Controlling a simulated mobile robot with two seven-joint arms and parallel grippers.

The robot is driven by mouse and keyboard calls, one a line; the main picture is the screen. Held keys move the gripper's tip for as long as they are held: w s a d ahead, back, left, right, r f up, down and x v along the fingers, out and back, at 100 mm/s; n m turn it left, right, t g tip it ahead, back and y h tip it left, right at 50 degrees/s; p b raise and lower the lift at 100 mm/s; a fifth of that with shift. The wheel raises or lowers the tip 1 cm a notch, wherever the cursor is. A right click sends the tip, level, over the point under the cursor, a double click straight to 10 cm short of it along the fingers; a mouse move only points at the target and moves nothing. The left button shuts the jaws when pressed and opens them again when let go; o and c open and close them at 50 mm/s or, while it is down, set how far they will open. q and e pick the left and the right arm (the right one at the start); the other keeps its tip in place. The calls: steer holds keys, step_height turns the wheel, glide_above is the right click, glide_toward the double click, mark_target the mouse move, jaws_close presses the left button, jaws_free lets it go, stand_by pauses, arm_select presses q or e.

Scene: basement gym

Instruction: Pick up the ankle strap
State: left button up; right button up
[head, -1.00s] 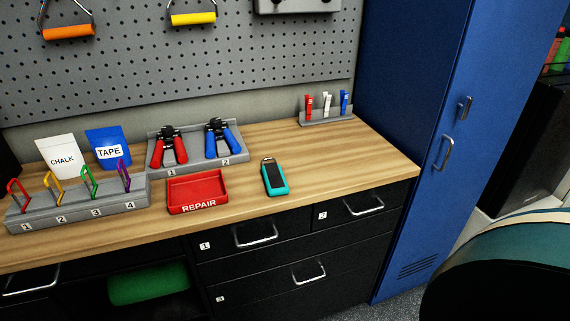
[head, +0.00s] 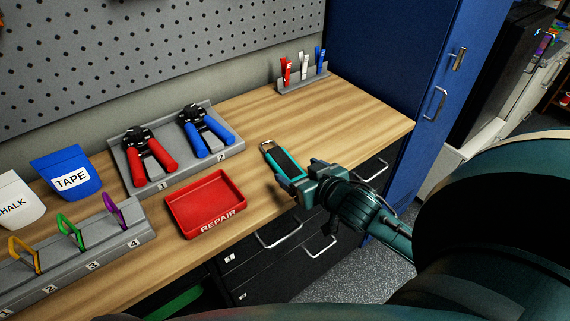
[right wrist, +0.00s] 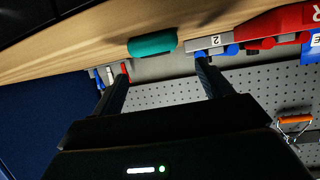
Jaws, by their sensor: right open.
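The ankle strap (head: 285,162) is a teal band with a dark face and a metal ring at its far end. It lies on the wooden workbench (head: 345,112), right of the red tray. My right gripper (head: 303,180) is open at the strap's near end, by the bench's front edge, and partly covers that end. In the right wrist view, which is upside down, the strap's teal end (right wrist: 152,44) shows beyond and between the two spread fingers (right wrist: 160,78), with nothing between them. My left gripper is not in view.
The red REPAIR tray (head: 238,218) stands left of the strap. Behind are a rack (head: 160,183) with red and blue hand grips and a small holder (head: 304,82) with clips. A blue locker (head: 385,60) stands at the right. The bench right of the strap is bare.

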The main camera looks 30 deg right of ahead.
mark_target(287, 165)
steer(key=shift+f+p+x, duration=0.2)
steer(key=shift+p+x, duration=0.2)
steer(key=shift+x, duration=2.75)
steer(key=shift+s, duration=0.15)
steer(key=shift+c, duration=0.5)
steer(key=c, duration=1)
step_height(287, 165, up, 10)
steer(key=shift+r, duration=0.1)
